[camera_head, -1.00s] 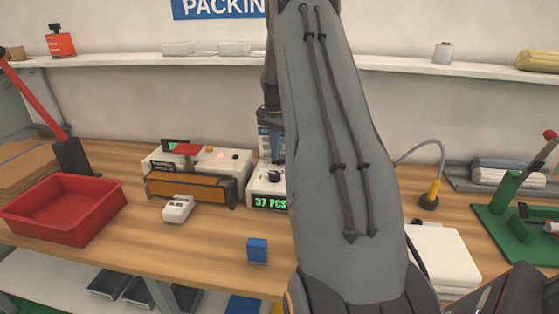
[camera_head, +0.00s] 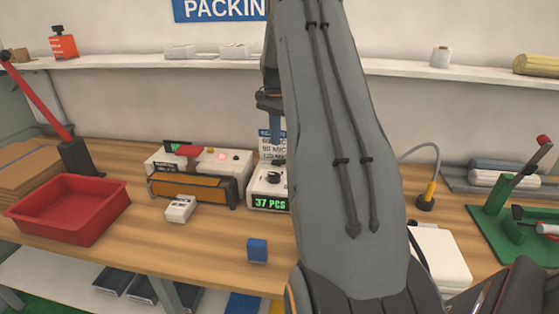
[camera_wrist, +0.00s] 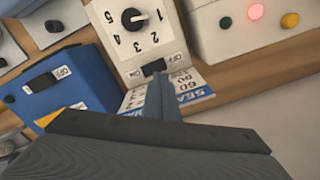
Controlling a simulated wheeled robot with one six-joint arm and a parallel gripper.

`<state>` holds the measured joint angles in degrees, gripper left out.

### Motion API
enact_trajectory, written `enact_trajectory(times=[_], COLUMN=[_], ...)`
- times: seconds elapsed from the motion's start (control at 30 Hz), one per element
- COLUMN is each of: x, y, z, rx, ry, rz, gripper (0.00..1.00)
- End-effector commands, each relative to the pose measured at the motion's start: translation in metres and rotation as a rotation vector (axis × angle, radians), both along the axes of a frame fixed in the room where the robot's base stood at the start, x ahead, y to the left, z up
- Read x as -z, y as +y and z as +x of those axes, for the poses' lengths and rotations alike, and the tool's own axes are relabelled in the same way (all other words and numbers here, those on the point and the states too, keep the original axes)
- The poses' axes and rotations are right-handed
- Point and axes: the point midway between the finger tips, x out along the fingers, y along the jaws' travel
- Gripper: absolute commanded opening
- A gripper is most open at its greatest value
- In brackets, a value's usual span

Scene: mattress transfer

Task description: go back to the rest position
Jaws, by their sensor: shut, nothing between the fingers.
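My gripper (camera_head: 275,135) shows at the left edge of my forearm in the head view, raised in front of the wall above the sealing machines. Its blue-grey fingers are together and empty, pointing down. The fingers also show in the wrist view (camera_wrist: 161,98), pressed together with nothing between them. Beyond them are a dial box (camera_wrist: 135,30) with a switch and a printed card (camera_wrist: 185,92). My forearm hides much of the middle of the bench in the head view.
The wooden bench (camera_head: 210,240) holds a red tray (camera_head: 70,230), a small blue block (camera_head: 257,250), a sealing machine (camera_head: 195,190) and a counter reading 37 PCS (camera_head: 270,203). A green lever press (camera_head: 500,225) stands at right. A shelf (camera_head: 130,64) runs along the wall.

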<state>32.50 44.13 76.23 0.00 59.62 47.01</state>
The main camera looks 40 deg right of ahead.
Motion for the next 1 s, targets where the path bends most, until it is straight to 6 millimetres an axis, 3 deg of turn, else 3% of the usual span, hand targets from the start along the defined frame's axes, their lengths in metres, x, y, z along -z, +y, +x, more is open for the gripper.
enact_trajectory(times=[0.43, 0.57, 0.67, 0.77, 0.87, 1.0], x=[0.001, -0.001, -0.004, -0.006, -0.006, -0.002], y=[0.001, 0.019, 0.057, 0.114, 0.170, 0.243], z=[0.000, 0.000, -0.003, -0.014, -0.035, -0.077], rx=[-0.002, -0.050, -0.157, -0.321, -0.495, -0.737], ry=[0.000, -0.003, -0.010, -0.023, -0.038, -0.056], rz=[0.000, -0.001, -0.006, -0.015, -0.025, -0.040], gripper=[0.00, 0.00, 0.00, 0.00, 0.00, 0.00])
